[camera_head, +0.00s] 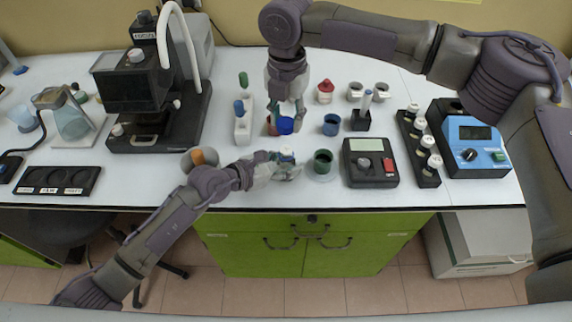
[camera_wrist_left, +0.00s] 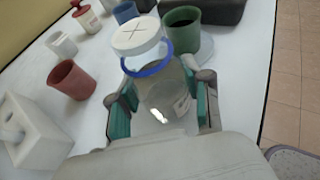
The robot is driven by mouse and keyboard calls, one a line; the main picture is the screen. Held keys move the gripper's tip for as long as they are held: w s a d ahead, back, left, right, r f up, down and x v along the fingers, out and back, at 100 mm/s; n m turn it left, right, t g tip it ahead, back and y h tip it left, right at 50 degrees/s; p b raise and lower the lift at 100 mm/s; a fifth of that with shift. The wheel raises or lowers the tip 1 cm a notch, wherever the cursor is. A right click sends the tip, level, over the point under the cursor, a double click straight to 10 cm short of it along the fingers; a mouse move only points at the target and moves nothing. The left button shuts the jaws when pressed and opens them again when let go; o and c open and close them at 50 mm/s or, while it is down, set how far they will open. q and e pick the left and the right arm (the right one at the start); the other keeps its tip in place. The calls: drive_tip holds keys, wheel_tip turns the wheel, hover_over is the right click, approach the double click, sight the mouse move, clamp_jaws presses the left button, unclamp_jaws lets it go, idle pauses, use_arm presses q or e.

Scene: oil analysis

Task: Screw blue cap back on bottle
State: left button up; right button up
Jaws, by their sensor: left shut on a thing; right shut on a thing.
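My left gripper (camera_head: 286,168) is shut on a clear bottle (camera_wrist_left: 160,98) near the table's front edge. The bottle has a blue ring (camera_wrist_left: 148,68) at its neck and a white round top (camera_wrist_left: 137,37) marked with a cross. My right gripper (camera_head: 288,112) points down behind the bottle in the head view, shut on a bright blue piece that looks like the blue cap (camera_head: 286,126). The right gripper does not show in the left wrist view. In the head view my left gripper hides most of the bottle.
A green cup (camera_head: 323,161) stands close right of the bottle. A blue cup (camera_head: 331,124) and a red-topped bottle (camera_head: 325,91) stand farther back. A red cup (camera_wrist_left: 72,80) is partly hidden behind my right gripper. A white holder (camera_head: 242,124) stands left; a black device (camera_head: 370,162) stands right.

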sight(287, 134)
use_arm(q)
clamp_jaws()
use_arm(e)
drive_tip(key=shift+f, duration=2.5)
drive_tip(key=shift+f, duration=0.15)
drive_tip(key=shift+f, duration=0.75)
drive_tip(key=shift+f, duration=0.55)
